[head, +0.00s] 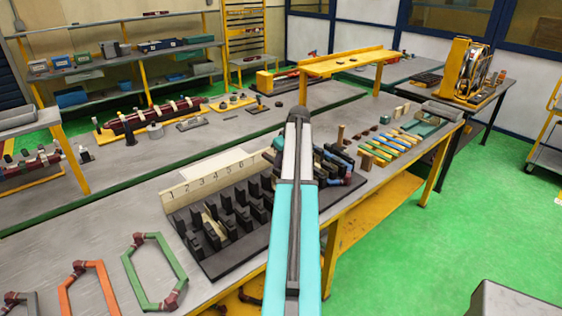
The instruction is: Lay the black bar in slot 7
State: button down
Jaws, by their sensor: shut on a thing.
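The dark slotted block (228,262) stands on the near workbench, with rows of upright black teeth. A pale strip (211,229) lies among the teeth toward the left. I cannot pick out the black bar. My gripper is hidden, apparently behind my arm, so its place over the block cannot be told.
Dark pieces with blue and red parts (346,180) crowd right of my arm. Several coloured strips (385,146) lie farther right. A yellow raised shelf (345,62) stands behind.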

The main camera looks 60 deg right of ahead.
jog(key=shift+f+b, duration=0.85)
jog(key=shift+f, duration=1.3)
jog(key=shift+f+b, duration=1.55)
jog(key=shift+f, duration=1.35)
jog(key=c, duration=1.5)
grip_release()
jog(key=shift+r+p, duration=0.3)
jog(key=shift+r, duration=0.55)
